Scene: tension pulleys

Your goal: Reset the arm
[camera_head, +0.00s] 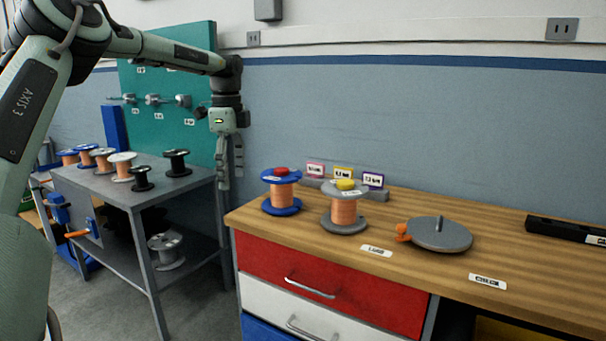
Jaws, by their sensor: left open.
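My left arm (160,48) comes in from the upper left, reaches across to the right and bends down at the wrist. My left gripper (223,183) points down, open and empty, in the gap between the grey metal table (115,192) and the wooden workbench (480,215). It looks clear of both. On the workbench stand a blue spool (282,192) of copper wire with a red knob on top and a grey spool (344,212) of copper wire with a yellow knob. My right gripper is not in view.
A grey disc with an orange handle (440,234) and a black bar (565,230) lie on the workbench. Several spools (121,166) stand on the metal table. A teal panel (150,90) with small pulleys rises behind it. Red and white drawers (325,287) face front.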

